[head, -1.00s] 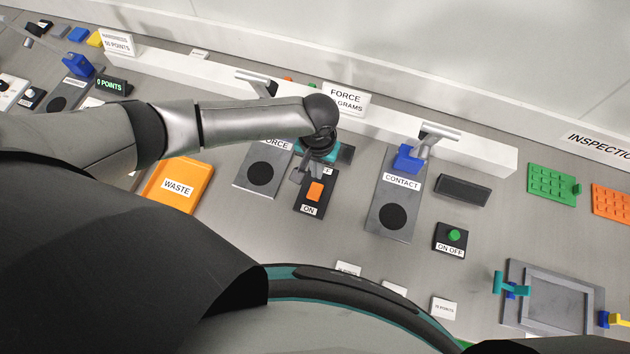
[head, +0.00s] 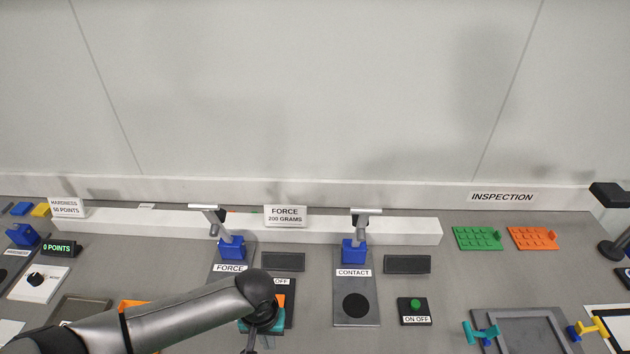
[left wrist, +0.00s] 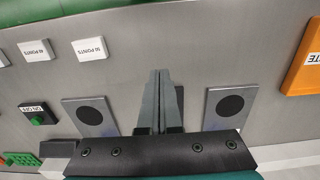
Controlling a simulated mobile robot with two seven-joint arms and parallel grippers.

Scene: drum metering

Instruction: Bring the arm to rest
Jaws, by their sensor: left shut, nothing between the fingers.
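My left arm (head: 170,318) comes in from the lower left of the head view. Its wrist is over the ON/OFF switch of the force station and hides part of it. My left gripper (head: 250,348) points down there, only partly in view at the lower edge. In the left wrist view the left gripper (left wrist: 159,82) has its two fingers together, with nothing between them, above bare bench between two grey plates with black discs. My right gripper is not in view.
The FORCE stand (head: 232,245) and CONTACT stand (head: 354,250) rise close behind and right of the arm. A green button box (head: 415,312) and a grey tray (head: 492,316) lie further right. An orange WASTE tray (left wrist: 306,65) shows at the wrist view's right.

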